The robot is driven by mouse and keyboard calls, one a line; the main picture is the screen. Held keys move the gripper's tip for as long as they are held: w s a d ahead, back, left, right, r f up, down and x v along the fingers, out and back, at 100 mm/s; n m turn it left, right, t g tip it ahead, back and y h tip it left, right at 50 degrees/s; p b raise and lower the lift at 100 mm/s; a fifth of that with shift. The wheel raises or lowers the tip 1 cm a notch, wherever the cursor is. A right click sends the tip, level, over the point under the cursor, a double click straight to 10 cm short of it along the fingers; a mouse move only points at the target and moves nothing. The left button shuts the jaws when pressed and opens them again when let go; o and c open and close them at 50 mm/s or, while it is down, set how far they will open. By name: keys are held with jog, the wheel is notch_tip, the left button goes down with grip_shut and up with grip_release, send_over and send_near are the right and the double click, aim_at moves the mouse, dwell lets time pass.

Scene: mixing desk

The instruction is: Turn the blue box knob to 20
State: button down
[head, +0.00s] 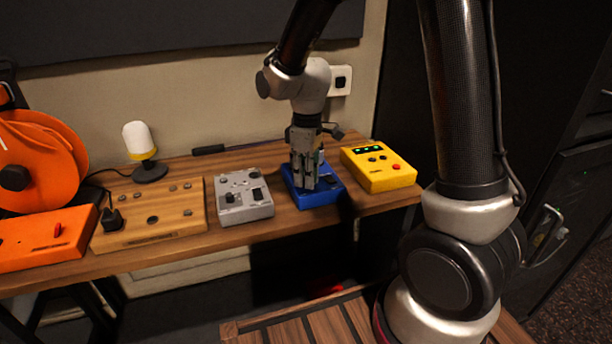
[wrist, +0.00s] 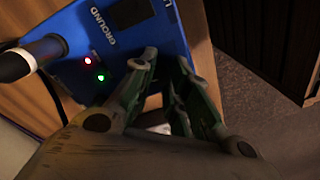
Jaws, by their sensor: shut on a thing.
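The blue box (head: 318,198) sits on the wooden desk between a grey box and a yellow box. My gripper (head: 304,184) points down onto its left part, fingers low over its top. In the wrist view, the blue box (wrist: 75,35) shows the word GROUND, a red light, a green light and a black plug-like cylinder (wrist: 42,52). My gripper fingers (wrist: 166,62) are at its edge in that view, with a gap visible between them. My gripper is shut on the knob, which the fingers hide; its pointer and scale cannot be read.
The grey box (head: 244,197) stands close on the left and the yellow box (head: 378,168) close on the right. Farther left are a wooden panel box (head: 150,218), an orange box (head: 45,240), an orange reel (head: 40,160) and a small lamp (head: 140,140). A wall socket (head: 341,81) is behind.

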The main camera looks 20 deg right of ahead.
jog(key=m, duration=0.4)
jog(key=shift+m, duration=1.8)
jog(key=c, duration=1.3)
grip_release()
jog(key=shift+c, duration=0.2)
notch_tip(320, 180, up, 12)
jog(key=shift+d, duration=0.3)
